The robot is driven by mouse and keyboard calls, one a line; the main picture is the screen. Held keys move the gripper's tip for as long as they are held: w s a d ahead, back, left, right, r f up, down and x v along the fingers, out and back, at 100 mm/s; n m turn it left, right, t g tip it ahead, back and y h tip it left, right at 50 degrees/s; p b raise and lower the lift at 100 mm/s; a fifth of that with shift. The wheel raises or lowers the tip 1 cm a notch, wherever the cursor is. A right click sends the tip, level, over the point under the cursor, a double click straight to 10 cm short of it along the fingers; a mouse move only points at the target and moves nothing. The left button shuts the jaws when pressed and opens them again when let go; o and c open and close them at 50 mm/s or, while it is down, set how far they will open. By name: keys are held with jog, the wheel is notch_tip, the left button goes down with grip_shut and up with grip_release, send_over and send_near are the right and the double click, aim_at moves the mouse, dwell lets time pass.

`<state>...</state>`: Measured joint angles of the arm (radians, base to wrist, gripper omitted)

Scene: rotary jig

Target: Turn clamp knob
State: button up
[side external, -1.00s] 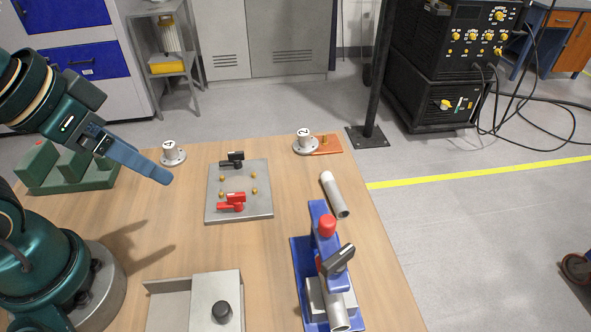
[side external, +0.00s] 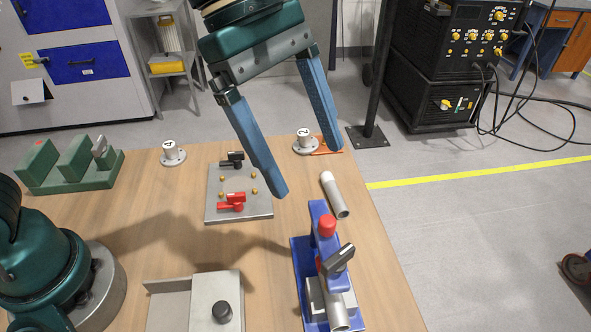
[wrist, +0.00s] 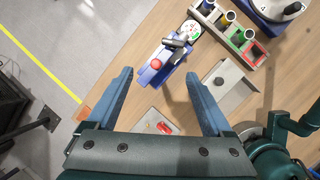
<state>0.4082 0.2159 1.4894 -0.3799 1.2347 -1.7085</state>
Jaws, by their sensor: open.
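The blue clamp fixture (side external: 298,262) stands at the right front of the table. It has a red round knob (side external: 327,226) on top and a dark grey bar-shaped knob (side external: 338,261) set at a slant, with a light tube end below it. In the wrist view the red knob (wrist: 157,64) shows between the fingertips in the picture, with the dark bar knob (wrist: 177,43) beyond it. My gripper (side external: 308,168) is wide open and empty, raised above the table behind the fixture. Both fingers (wrist: 158,76) show in the wrist view, apart from the fixture.
A loose grey tube (side external: 335,197) lies behind the fixture. A metal plate (side external: 240,210) with red and black handles lies left of it. A grey tray with a black knob (side external: 222,311) is at the front. Numbered posts and a green rack (side external: 70,184) line the back.

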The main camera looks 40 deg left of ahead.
jog(key=m+g, duration=0.1)
jog(key=g, duration=0.1)
send_over(339, 255)
jog(key=a, duration=0.2)
jog(key=shift+y, duration=0.3)
jog(key=f, duration=0.4)
jog(key=shift+w+a+f, duration=0.15)
jog(key=shift+w+f, duration=0.15)
jog(key=shift+f, duration=0.05)
jog(key=shift+x, duration=2.35)
jog(key=shift+r, duration=0.1)
grip_shut()
jog(key=shift+w, duration=0.1)
jog(key=shift+w+m+g+y, duration=0.1)
jog(key=shift+m+g+y, duration=0.25)
jog(key=shift+m, duration=1.1)
jog(key=shift+m+g+y, duration=0.15)
jog(key=shift+m+g, duration=0.3)
jog(key=shift+m, duration=1)
grip_release()
